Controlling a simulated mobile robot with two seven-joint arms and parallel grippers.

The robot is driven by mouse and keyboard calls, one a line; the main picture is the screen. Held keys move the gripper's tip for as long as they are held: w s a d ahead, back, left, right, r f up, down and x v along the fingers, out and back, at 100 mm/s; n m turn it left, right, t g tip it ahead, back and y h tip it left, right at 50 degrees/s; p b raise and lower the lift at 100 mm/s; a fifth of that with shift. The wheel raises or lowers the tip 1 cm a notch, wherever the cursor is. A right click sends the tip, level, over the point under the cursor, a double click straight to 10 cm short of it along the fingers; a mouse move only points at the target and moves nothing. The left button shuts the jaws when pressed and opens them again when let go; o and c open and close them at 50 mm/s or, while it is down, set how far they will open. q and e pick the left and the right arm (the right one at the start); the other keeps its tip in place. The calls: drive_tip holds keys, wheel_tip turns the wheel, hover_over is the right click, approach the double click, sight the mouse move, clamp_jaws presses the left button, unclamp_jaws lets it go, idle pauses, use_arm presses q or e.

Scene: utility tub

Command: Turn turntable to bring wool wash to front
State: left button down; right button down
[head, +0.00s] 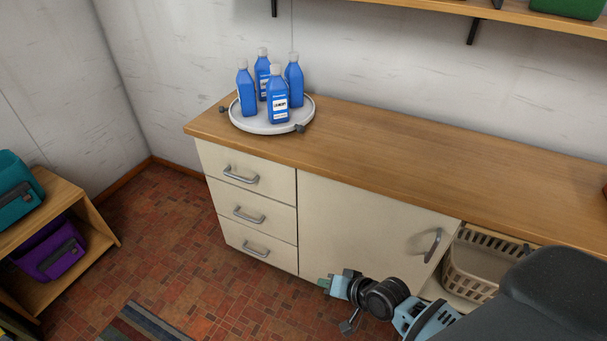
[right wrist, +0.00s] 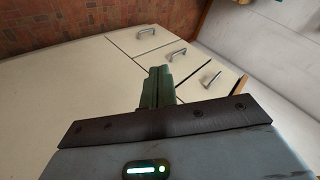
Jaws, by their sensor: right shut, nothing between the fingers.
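A round pale grey turntable (head: 252,123) sits on the left end of the wooden counter. Several similar blue bottles with pale caps stand upright on it. The left bottle (head: 246,92) and the right bottle (head: 294,80) show plain blue sides. The labels are too small to read, so I cannot tell which is the wool wash. Small dark knobs (head: 300,128) show at the turntable's rim. My right gripper (head: 325,284) is shut and empty, low before the cabinet, well away from the turntable. It also shows in the right wrist view (right wrist: 160,84).
The wooden counter (head: 400,150) is clear right of the turntable. Below are drawers with handles (head: 242,175) and a cabinet door (head: 365,210). A beige basket (head: 472,268) sits lower right. A low shelf (head: 90,215) with bags stands left.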

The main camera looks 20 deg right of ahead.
drive_tip(key=s+a+f+n+g+h, duration=0.1)
drive_tip(key=s+n, duration=0.3)
drive_tip(key=s, duration=1.2)
drive_tip(key=s+a+f+n+g+h, duration=0.1)
drive_tip(key=s+a+f+n, duration=0.1)
drive_tip(key=s, duration=1.4)
drive_tip(key=shift+s+a+f+n, duration=0.2)
drive_tip(key=shift+a+f+n, duration=0.25)
drive_tip(key=shift+n, duration=0.45)
